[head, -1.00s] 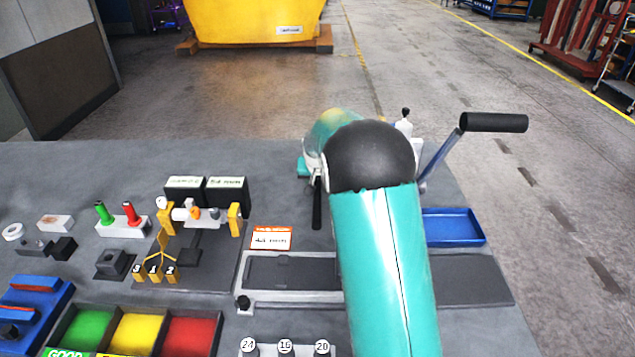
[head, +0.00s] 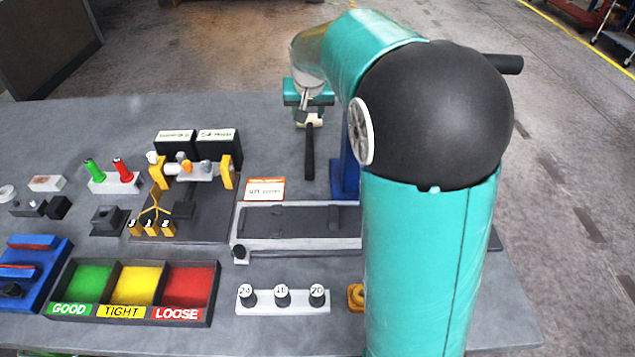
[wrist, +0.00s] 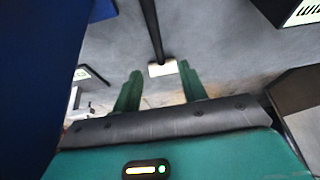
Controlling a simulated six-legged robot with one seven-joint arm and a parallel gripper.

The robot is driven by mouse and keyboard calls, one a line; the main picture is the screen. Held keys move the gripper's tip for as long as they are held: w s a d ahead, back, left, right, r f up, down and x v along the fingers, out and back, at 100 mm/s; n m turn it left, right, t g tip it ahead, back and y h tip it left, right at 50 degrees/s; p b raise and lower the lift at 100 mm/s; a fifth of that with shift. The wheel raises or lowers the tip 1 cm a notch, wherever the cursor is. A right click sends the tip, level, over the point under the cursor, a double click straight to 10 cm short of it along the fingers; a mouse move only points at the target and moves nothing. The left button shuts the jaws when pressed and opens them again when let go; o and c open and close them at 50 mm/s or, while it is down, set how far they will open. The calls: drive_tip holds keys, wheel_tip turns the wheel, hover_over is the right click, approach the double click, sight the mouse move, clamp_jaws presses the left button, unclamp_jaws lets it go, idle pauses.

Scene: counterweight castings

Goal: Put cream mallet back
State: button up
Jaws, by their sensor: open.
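The cream mallet has a pale head (head: 314,121) and a long black handle (head: 309,152) pointing towards me; it appears to lie on the grey bench near its far side. My gripper (head: 308,108) is pointed down at the head end. In the wrist view, my gripper (wrist: 160,74) has its two green fingers apart, with the cream head (wrist: 162,69) showing in the gap at their tips and the black handle (wrist: 152,28) running away upward. I cannot tell how far the fingers are above the bench. The far part of the head is partly hidden in the head view.
A blue post (head: 346,165) stands right of the handle. A slotted grey fixture (head: 256,243) lies nearer, with an orange-edged card (head: 265,190) behind it. Left are a yellow-bracketed gauge stand (head: 227,170) and a three-colour sorting tray (head: 120,271). Bare bench lies left of the mallet.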

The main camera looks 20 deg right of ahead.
drive_tip(key=s+a+r+n, duration=0.1)
drive_tip(key=s+a, duration=0.2)
drive_tip(key=s, duration=0.7)
drive_tip(key=s+a+r+n+y, duration=0.1)
drive_tip(key=s+a, duration=0.3)
drive_tip(key=s, duration=0.7)
drive_tip(key=s+a+r+n, duration=0.1)
drive_tip(key=s+a, duration=0.3)
drive_tip(key=s, duration=0.6)
drive_tip(key=shift+s+n+t, duration=0.3)
drive_tip(key=shift+s+n, duration=0.05)
drive_tip(key=shift+n, duration=0.25)
drive_tip(key=shift+c, duration=0.6)
drive_tip(key=shift+s, duration=0.15)
